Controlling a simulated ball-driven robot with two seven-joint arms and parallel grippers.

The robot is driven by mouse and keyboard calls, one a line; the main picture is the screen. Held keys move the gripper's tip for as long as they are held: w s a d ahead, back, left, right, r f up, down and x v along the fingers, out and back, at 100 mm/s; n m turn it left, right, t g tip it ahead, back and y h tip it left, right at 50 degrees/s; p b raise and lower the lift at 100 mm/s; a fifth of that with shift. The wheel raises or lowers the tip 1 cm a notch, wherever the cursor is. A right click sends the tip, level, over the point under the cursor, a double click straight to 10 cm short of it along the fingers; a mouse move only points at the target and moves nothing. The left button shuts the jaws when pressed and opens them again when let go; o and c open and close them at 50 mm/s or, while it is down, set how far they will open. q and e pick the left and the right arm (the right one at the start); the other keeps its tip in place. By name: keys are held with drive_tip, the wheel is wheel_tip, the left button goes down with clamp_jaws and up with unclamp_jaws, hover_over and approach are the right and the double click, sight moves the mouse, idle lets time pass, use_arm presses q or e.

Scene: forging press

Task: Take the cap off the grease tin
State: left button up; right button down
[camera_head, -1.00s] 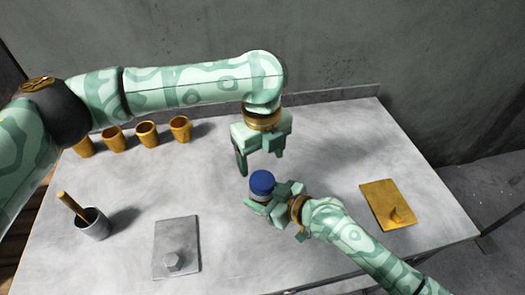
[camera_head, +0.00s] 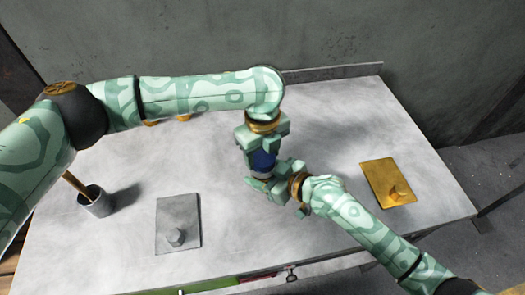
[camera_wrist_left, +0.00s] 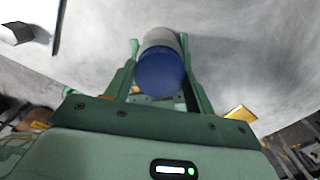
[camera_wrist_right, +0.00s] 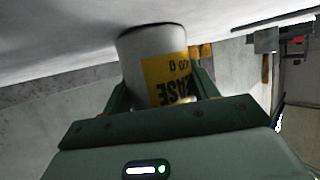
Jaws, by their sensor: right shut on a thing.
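The grease tin has a blue cap (camera_head: 263,160), a pale body (camera_wrist_left: 161,38) and a yellow label (camera_wrist_right: 172,78). My right gripper (camera_head: 264,180) is shut on the tin's body from the side. It holds the tin over the middle of the table. The right wrist view shows the body between its fingers. My left gripper (camera_head: 263,150) points down from above, with its fingers on either side of the blue cap. In the left wrist view the cap (camera_wrist_left: 161,72) lies between the fingers, which look open. The cap still sits on the tin.
The table (camera_head: 125,235) carries a grey plate with a knob (camera_head: 178,212) at front left and a brass plate with a knob (camera_head: 382,178) at right. A grey cup with a stick (camera_head: 97,203) stands at left. Brass cups (camera_head: 183,118) are mostly hidden behind my left arm.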

sight(262, 157)
use_arm(q)
drive_tip(key=n, duration=0.3)
drive_tip(key=shift+n, duration=0.4)
drive_tip(key=n, duration=0.5)
drive_tip(key=shift+n, duration=0.4)
drive_tip(key=shift+r, duration=0.3)
drive_tip(key=shift+r, duration=0.85)
drive_tip(key=shift+r, duration=2)
use_arm(e)
drive_tip(key=shift+c, duration=1.6)
unclamp_jaws()
